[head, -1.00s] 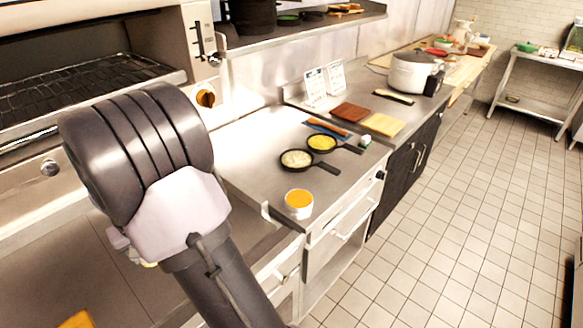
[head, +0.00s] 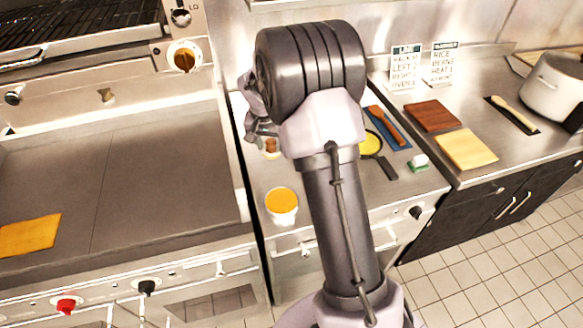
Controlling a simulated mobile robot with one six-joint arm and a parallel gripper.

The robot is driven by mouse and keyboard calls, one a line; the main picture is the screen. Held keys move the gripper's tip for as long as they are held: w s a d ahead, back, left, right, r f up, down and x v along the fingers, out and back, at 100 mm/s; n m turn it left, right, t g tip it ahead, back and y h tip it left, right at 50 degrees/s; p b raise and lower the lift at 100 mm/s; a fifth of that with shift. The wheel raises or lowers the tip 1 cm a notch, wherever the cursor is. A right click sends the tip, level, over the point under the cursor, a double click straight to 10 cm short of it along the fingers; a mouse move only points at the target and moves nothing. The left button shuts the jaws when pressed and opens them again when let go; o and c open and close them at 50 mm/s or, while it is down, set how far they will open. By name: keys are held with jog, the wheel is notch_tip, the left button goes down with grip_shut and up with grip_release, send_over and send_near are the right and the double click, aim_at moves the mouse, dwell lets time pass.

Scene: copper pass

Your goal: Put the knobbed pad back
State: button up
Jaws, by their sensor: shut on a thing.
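My gripper (head: 264,132) shows at the left of my wrist in the head view, partly hidden by it. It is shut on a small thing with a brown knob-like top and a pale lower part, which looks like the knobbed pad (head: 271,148). Much of it is hidden by the fingers. It appears above the left part of the steel counter, near the griddle's right edge; whether it touches the counter I cannot tell.
The griddle (head: 150,185) bears an orange sheet (head: 30,235). A white cup with orange contents (head: 282,205) stands near the counter front. A yellow-filled pan (head: 370,145), a green-and-white block (head: 418,162), brown board (head: 433,116), yellow board (head: 466,149) and pot (head: 553,85) stand rightward.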

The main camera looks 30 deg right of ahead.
aim_at(272, 172)
jog(key=f, duration=0.3)
jog(key=f+b, duration=0.1)
jog(key=f, duration=0.2)
jog(key=f+b, duration=0.1)
jog(key=f, duration=0.2)
jog(key=shift+w+a+f, duration=0.1)
jog(key=shift+a+f, duration=0.1)
jog(key=shift+a, duration=0.1)
jog(key=shift+f+b, duration=0.15)
jog(key=shift+b, duration=0.25)
jog(key=o, duration=1.4)
jog(key=shift+o, duration=0.2)
